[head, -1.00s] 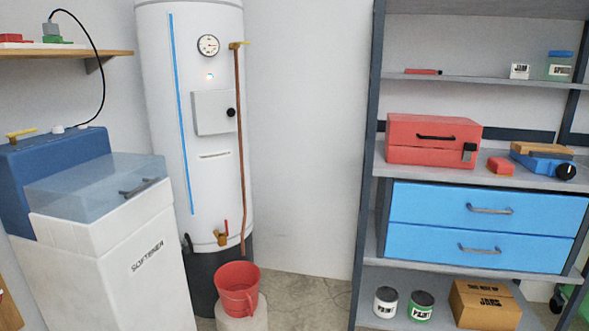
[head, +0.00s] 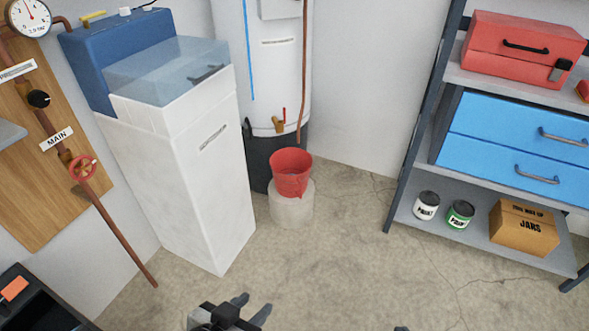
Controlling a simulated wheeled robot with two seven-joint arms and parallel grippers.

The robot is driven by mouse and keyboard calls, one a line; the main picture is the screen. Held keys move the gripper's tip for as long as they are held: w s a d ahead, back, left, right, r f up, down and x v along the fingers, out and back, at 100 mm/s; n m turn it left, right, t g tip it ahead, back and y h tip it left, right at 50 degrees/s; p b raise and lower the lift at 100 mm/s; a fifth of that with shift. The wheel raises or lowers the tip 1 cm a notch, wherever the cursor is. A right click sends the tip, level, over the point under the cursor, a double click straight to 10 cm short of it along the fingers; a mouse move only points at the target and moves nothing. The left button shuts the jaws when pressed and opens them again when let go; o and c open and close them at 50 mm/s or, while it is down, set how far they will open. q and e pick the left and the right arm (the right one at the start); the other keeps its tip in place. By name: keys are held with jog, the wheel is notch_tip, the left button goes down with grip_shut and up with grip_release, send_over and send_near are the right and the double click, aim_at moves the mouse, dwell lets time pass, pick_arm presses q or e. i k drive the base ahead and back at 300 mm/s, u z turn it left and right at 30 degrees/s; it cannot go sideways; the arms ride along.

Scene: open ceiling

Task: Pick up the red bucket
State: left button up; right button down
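The red bucket (head: 291,174) stands upright on a pale round stand (head: 292,205), in front of the white water heater and below its tap (head: 279,122). Only a small dark tip, perhaps of my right gripper (head: 401,328), shows at the bottom edge.
The white softener cabinet (head: 190,180) stands left of the bucket. A shelf unit with blue drawers (head: 515,150), paint cans (head: 460,214) and a cardboard box (head: 524,228) stands at right. The concrete floor (head: 345,260) between them is clear. A pipe board (head: 50,150) is at far left.

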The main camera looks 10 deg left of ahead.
aim_at(290, 167)
jog(key=u, duration=0.45)
jog(key=k, duration=0.45)
jog(key=z, duration=0.45)
jog(key=i, duration=1.1)
jog(key=u, duration=0.2)
